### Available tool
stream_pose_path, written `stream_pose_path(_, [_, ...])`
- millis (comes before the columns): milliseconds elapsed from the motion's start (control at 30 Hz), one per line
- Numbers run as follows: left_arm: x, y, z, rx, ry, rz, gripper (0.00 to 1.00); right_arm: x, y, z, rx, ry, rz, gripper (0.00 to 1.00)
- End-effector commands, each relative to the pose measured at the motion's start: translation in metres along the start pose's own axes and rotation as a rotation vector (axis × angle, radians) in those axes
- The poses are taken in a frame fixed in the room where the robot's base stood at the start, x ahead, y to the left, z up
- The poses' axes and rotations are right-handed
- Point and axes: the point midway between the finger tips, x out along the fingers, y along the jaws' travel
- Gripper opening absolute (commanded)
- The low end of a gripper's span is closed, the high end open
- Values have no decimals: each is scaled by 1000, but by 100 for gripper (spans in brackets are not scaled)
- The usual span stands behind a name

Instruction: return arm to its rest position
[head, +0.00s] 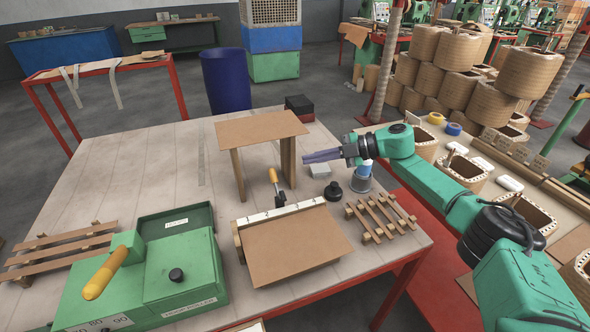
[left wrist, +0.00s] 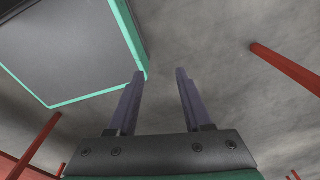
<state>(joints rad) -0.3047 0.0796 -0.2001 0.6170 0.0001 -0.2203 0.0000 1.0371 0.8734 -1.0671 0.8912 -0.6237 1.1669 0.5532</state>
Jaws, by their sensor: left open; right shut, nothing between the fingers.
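My right arm comes in from the right in the head view, over the table's right edge. Its right gripper (head: 322,156) points left, with its fingers together and nothing between them. It is beside the brown board stand (head: 262,128), near a small blue and grey container (head: 362,176). In the left wrist view my left gripper (left wrist: 158,74) has its two fingers apart, with only grey floor between them. My left gripper does not show in the head view.
The worktable (head: 170,160) holds a green box machine (head: 180,262), a brown sheet (head: 292,245), wooden slat racks (head: 380,216) and a black knob piece (head: 333,191). Coils (head: 490,103) stand at the right. The table's back left is clear. Red legs (left wrist: 285,68) show in the left wrist view.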

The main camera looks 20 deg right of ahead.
Motion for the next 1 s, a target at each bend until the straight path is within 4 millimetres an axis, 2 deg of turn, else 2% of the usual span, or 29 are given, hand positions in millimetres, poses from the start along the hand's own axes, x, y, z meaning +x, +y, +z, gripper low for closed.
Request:
stream_pose_path(33, [7,0,-2,0,-1,1,50,-7,-1,5,0,-2,-2,0])
stream_pose_path(133, [11,-2,-7,0,0,1,50,-18,3,9,7,-1,-5,0])
stream_pose_path(300, [11,-2,-10,0,10,0,50,-30,5,4,3,1,-4,0])
stream_pose_path(800, [11,0,-6,0,5,2,50,-31,5,4,4,-1,-6,0])
stream_pose_path(900, [12,10,-2,1,3,3,50,-41,1,6,3,-6,-13,0])
stream_pose_path(1000, [11,36,6,2,2,-3,50,-69,-7,11,3,-6,-14,0])
